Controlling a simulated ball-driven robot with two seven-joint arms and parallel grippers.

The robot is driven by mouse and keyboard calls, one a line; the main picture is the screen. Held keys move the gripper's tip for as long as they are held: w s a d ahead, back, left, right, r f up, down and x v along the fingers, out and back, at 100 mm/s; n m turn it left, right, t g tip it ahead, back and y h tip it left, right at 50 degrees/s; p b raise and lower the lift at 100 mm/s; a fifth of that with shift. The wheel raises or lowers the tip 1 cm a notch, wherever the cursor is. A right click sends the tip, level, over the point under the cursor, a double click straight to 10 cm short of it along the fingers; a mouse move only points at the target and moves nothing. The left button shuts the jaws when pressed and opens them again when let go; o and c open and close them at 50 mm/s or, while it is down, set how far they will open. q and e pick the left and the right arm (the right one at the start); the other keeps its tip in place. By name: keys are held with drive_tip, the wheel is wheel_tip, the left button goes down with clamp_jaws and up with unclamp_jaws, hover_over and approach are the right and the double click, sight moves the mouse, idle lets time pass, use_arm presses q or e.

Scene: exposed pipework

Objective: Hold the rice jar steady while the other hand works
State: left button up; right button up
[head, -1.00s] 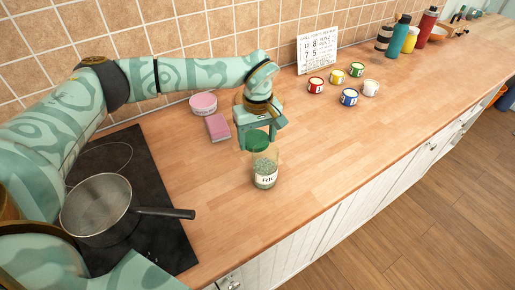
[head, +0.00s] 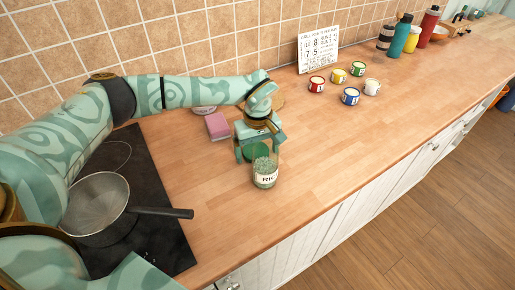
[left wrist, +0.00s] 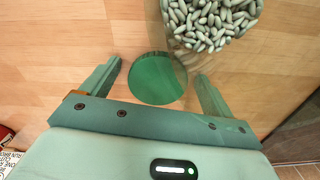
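The rice jar (head: 265,172) is a clear glass jar with a green lid (head: 256,150) and a white label, partly filled with pale green grains. It stands upright on the wooden counter. My left gripper (head: 259,157) is around the jar's upper part from behind, fingers apart. In the left wrist view the lid (left wrist: 157,78) lies between the two spread fingers of the gripper (left wrist: 160,82), with a gap on each side. The grains (left wrist: 210,20) show beyond it. My right gripper is not in view.
A pan (head: 95,205) sits on the black hob (head: 150,245) at left, its handle pointing toward the jar. A pink sponge (head: 218,127) lies behind the jar. Several small coloured pots (head: 350,96) and a sign (head: 318,50) stand farther right. The counter right of the jar is clear.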

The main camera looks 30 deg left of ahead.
use_arm(q)
wheel_tip(320, 180, up, 12)
drive_tip(key=p, duration=0.2)
drive_tip(key=shift+r, duration=0.2)
drive_tip(key=shift+d, duration=0.1)
